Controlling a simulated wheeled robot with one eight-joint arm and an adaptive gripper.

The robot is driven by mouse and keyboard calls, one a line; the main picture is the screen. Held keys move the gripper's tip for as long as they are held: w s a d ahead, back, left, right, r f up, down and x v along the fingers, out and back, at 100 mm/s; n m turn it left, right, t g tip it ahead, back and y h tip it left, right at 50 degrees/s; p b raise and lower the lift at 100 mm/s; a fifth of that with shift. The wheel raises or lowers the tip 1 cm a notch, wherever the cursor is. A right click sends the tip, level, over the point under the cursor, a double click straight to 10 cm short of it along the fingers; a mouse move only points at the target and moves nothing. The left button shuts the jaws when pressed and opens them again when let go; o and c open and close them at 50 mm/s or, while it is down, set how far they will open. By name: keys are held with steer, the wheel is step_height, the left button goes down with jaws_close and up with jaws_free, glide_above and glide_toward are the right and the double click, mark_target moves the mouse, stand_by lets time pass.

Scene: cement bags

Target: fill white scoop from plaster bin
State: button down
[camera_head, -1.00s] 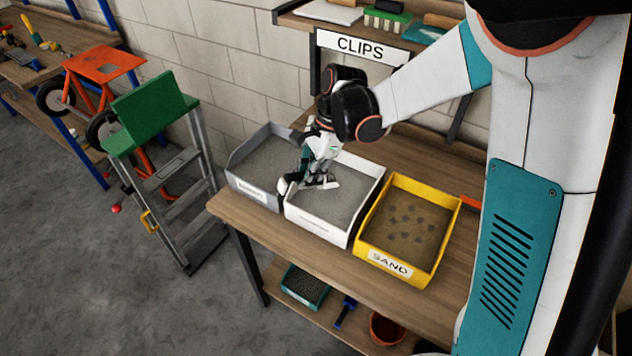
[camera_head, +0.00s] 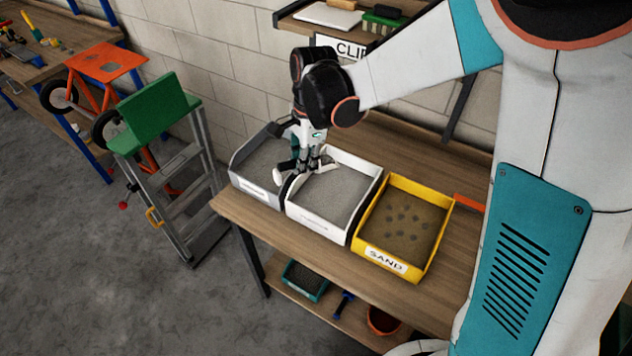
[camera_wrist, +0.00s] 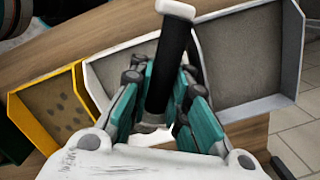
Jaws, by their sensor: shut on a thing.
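The white plaster bin (camera_head: 330,228), filled with pale grey powder, stands in the middle of the row on the bench. It also shows in the wrist view (camera_wrist: 96,92). My gripper (camera_head: 306,170) is above the bin's back left part, by the wall shared with the grey bin. In the wrist view its teal fingers are closed around the black handle of the white scoop (camera_wrist: 176,9), whose white end points up in the picture. In the head view a white part of the scoop (camera_head: 317,174) shows just right of the fingers; how much powder it holds cannot be seen.
A grey bin (camera_head: 250,187) stands close on the left and a yellow sand bin (camera_head: 384,265) on the right. A shelf with a CLIPS sign (camera_head: 346,47) hangs behind. A step ladder (camera_head: 165,175) stands left of the bench. The bench front is clear.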

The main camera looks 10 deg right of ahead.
steer(key=shift+t+h, duration=0.3)
steer(key=shift+h, duration=0.3)
steer(key=shift+s+a+r+p, duration=0.1)
steer(key=shift+a+r+p, duration=0.15)
steer(key=shift+r+p, duration=0.35)
steer(key=shift+s+a+r+p, duration=0.1)
steer(key=shift+a+r+p, duration=0.2)
steer(key=shift+r, duration=0.65)
steer(key=shift+s+a+r+p, duration=0.1)
steer(key=shift+a+r+p, duration=0.25)
steer(key=shift+r, duration=0.4)
